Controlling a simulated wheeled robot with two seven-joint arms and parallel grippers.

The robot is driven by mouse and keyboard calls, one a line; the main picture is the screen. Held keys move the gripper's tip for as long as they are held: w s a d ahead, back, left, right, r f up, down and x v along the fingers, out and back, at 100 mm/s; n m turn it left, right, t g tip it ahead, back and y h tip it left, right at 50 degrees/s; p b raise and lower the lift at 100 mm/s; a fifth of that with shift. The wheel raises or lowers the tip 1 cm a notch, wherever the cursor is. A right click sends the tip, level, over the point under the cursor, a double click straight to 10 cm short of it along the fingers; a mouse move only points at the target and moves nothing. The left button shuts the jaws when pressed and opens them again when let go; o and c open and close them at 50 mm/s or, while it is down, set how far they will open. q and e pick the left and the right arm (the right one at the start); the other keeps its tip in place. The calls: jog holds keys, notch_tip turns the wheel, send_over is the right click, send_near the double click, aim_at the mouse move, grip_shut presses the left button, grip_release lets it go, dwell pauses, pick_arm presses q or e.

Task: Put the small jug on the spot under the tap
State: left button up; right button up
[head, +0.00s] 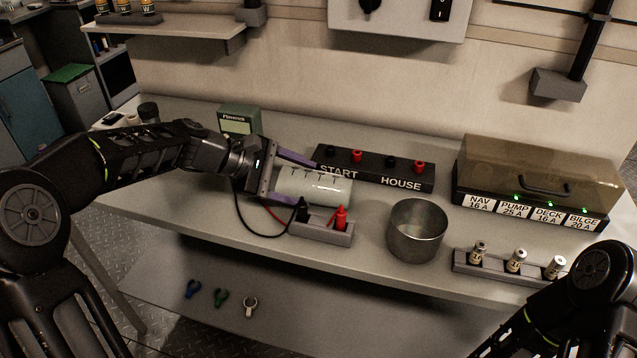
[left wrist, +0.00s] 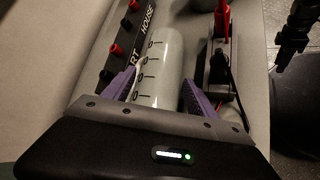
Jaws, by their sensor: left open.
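I see no tap, no marked spot and nothing plainly a jug with a handle. A pale cylinder with black scale marks (head: 325,189) lies on its side on the bench, behind the small grey block with the leads. It also shows in the left wrist view (left wrist: 160,65). My left gripper (head: 308,178) is open, with its purple fingers on either side of the cylinder's near end. I cannot tell whether they touch it. An open metal cup (head: 417,232) stands upright to the right, apart from the gripper. My right arm shows at lower right; its gripper is hidden.
A terminal block marked START and HOUSE (head: 375,169) lies behind the cylinder. A grey block with black and red plugs (head: 322,232) is in front. A fuse box with a clear lid (head: 540,172) and a rack of fuses (head: 510,267) stand at right. A green box (head: 239,119) stands behind.

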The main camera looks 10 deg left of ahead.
pick_arm(q)
jog(key=shift+x, duration=0.8)
jog(key=c, duration=1.2)
notch_tip(320, 180, up, 10)
jog(key=shift+p, duration=0.5)
